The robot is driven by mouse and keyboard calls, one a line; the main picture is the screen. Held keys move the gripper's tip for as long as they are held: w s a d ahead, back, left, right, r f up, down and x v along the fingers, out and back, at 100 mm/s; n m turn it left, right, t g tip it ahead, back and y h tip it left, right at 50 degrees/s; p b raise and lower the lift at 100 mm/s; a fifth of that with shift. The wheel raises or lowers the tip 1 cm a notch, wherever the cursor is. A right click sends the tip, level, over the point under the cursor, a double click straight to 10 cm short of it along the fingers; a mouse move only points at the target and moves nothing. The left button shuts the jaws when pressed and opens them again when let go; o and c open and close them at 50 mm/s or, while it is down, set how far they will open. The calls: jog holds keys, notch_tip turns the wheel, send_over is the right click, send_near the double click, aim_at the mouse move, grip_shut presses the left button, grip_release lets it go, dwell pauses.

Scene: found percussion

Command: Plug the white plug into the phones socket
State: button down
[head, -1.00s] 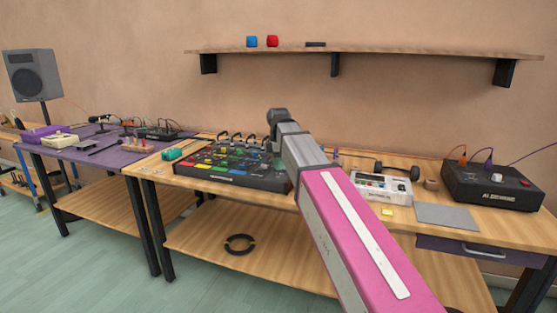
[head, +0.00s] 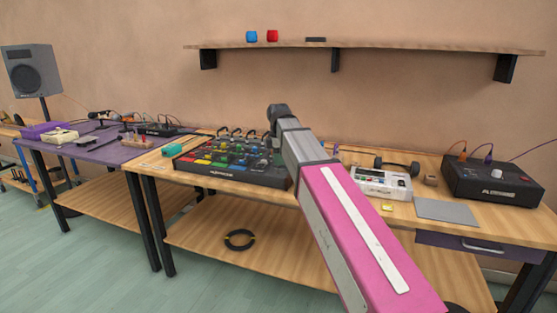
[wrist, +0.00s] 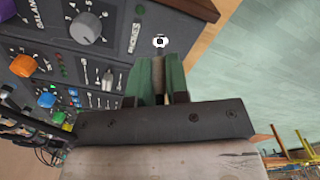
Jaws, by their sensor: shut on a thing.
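My gripper (wrist: 159,82) shows in the wrist view with its two green fingers close together over the right edge of a dark mixer panel (wrist: 117,40). A narrow pale-tan strip shows between the fingers; it fits the white plug, but most of it is hidden. A small white-ringed round mark with a dark centre (wrist: 160,42) lies on the panel just beyond the fingertips. I cannot tell for sure whether it is the phones socket, or whether the plug touches it. In the head view the mixer (head: 235,178) stands on the middle bench, and my arm hides the gripper.
Cables crowd the mixer's left side in the wrist view. A white device (head: 383,183), dark headphones (head: 397,165) and a black box (head: 492,182) stand right of my arm. A shelf (head: 430,49) hangs above.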

jog(key=shift+f, duration=1.75)
dwell(0.5)
jog(key=c, duration=1)
grip_release()
jog(key=shift+c, duration=0.2)
notch_tip(320, 180, up, 11)
jog(key=shift+f, duration=0.1)
